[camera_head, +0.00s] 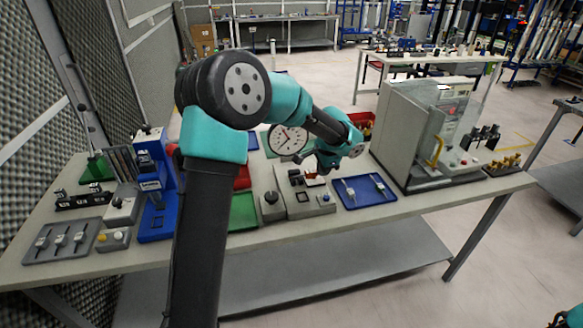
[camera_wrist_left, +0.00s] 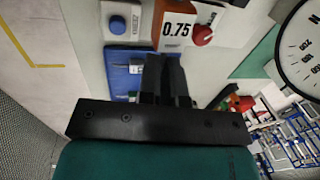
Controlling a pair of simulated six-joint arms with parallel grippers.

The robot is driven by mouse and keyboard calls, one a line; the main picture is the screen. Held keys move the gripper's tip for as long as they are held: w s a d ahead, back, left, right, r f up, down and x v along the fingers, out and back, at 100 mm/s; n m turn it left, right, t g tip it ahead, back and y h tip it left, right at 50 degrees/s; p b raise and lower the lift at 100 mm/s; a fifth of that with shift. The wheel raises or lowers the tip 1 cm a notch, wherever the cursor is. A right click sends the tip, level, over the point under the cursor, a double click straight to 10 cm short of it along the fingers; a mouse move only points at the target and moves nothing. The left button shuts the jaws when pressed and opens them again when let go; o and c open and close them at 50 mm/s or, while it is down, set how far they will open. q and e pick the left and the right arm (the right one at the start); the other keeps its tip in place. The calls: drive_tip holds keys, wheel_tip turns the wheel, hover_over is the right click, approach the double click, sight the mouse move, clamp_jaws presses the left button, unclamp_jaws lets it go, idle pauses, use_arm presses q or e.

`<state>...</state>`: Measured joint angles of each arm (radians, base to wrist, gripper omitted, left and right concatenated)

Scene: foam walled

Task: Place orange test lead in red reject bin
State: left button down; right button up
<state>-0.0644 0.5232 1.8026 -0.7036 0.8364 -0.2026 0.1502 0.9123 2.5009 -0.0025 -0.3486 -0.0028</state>
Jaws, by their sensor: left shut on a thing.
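My left gripper (camera_head: 326,168) reaches over the bench, above the grey station and beside the blue tray. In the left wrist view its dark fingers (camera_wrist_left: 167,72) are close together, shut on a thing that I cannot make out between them. I cannot pick out the orange test lead in either view. A red bin (camera_head: 362,120) stands at the back of the bench, behind and right of the gripper, partly hidden by my arm. In the left wrist view a red bin (camera_wrist_left: 238,103) with mixed contents shows to the right of the fingers, apart from them.
A blue tray (camera_head: 372,203) with slim tools lies right of the gripper. A round dial gauge (camera_head: 288,139) stands left of it. A "0.75" display unit (camera_wrist_left: 178,27) with a red knob is close to the fingers. A tall grey machine (camera_head: 400,125) blocks the right.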

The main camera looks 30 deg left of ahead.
use_arm(q)
drive_tip(key=w+a+r+m+h, duration=0.1)
drive_tip(key=a+r+m, duration=0.65)
drive_tip(key=a, duration=0.65)
wheel_tip(320, 180, up, 8)
drive_tip(key=m+h, duration=0.1)
drive_tip(key=m, duration=0.6)
hover_over(263, 178)
drive_tip(key=shift+s+a+r+n+t, duration=0.1)
drive_tip(key=shift+s+r+n+t, duration=0.1)
drive_tip(key=shift+s+n+t, duration=0.15)
wheel_tip(263, 178, down, 24)
drive_tip(key=shift+r, duration=0.1)
drive_tip(key=shift+f, duration=2.1)
drive_tip(key=shift+f, duration=0.1)
